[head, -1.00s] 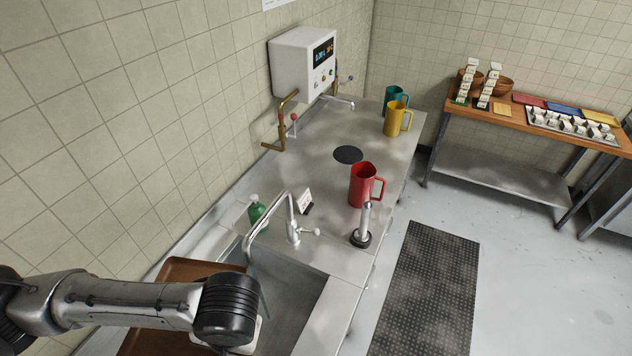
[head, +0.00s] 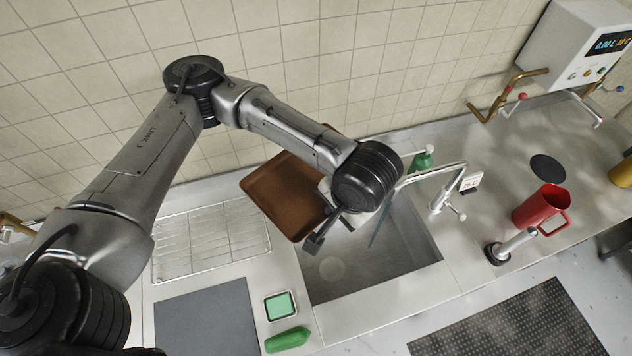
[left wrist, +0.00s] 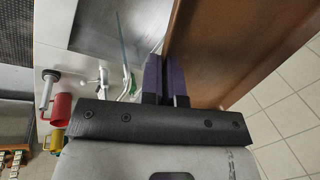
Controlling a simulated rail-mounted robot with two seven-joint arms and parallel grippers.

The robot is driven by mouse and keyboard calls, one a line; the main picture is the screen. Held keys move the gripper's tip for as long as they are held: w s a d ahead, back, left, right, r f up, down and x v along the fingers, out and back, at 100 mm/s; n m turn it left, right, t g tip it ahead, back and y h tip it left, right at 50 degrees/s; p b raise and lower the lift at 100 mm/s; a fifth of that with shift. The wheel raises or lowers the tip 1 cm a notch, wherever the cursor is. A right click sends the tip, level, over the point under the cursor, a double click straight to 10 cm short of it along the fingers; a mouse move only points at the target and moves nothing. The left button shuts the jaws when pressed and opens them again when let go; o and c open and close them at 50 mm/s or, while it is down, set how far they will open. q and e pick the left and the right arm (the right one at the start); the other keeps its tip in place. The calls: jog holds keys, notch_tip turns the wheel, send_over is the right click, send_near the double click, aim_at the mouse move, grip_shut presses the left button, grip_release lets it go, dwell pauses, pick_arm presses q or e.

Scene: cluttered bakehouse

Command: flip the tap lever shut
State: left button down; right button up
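The chrome sink tap (head: 440,196) arches over the sink, its small lever (head: 457,213) sticking out to the right of its base. A thin blue-grey streak (head: 378,226), looking like running water, drops from the spout into the sink (head: 350,275). My left gripper (head: 318,240) is left of the tap, above the sink's left part. In the left wrist view its fingers (left wrist: 165,75) are close together on the edge of a brown tray (head: 285,195), which is tilted behind them. The tap also shows small in that view (left wrist: 103,78). My right gripper is out of view.
A green bottle (head: 421,161) stands behind the tap; a small sign (head: 470,183), a chrome upright fitting (head: 510,246) and a red jug (head: 542,208) stand to its right. A wire rack (head: 210,240), grey mat (head: 208,320) and green sponge (head: 280,306) lie left of the sink.

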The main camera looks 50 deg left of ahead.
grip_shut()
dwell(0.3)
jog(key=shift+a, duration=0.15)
